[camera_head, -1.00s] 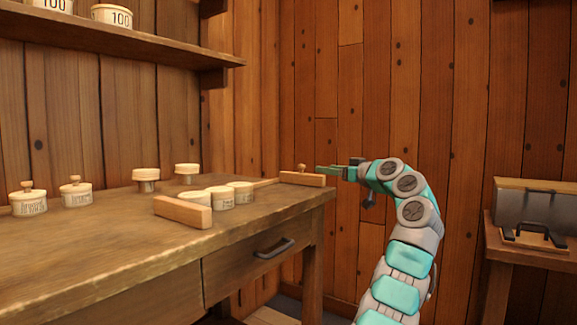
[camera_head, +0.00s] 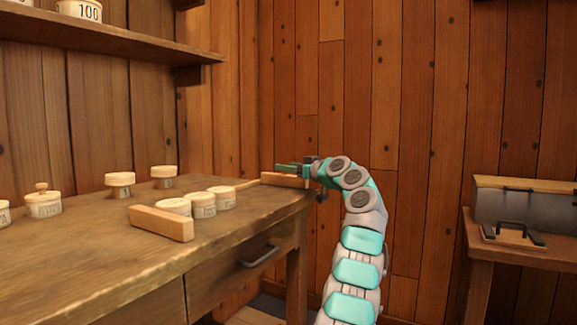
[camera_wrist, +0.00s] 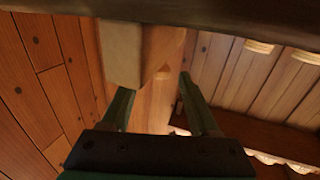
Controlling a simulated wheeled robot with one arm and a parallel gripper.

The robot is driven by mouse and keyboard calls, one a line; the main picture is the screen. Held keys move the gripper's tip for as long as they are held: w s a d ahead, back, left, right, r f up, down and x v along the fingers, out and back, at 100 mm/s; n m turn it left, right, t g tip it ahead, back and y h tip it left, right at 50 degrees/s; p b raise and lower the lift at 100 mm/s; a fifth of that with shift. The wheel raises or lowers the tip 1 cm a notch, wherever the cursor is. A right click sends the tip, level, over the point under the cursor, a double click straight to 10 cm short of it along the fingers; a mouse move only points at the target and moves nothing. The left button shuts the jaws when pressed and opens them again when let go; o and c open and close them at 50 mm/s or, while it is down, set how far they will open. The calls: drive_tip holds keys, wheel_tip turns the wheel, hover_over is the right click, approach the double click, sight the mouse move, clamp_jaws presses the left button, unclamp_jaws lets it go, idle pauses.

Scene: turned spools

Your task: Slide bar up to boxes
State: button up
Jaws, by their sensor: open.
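The sliding bar (camera_head: 285,180) is a light wooden block at the right end of the workbench, by a thin wooden rail. Three round pale boxes (camera_head: 204,205) stand in a row to its left, apart from it, next to a fixed-looking wooden block (camera_head: 162,222). My gripper (camera_head: 285,168) is at the bar's top, and the bar's knob is hidden there in the head view. In the wrist view my gripper (camera_wrist: 156,84) has its two fingers spread apart, with the bar (camera_wrist: 140,50) close by at the top. I cannot tell whether they touch.
More round boxes (camera_head: 43,203) and two lidded ones (camera_head: 120,184) stand farther back and left on the workbench (camera_head: 80,255). A shelf (camera_head: 100,38) hangs above. A grey metal case (camera_head: 525,210) sits on a side table at right. The wooden wall is close behind my gripper.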

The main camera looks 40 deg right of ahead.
clamp_jaws()
idle(0.5)
idle(1.0)
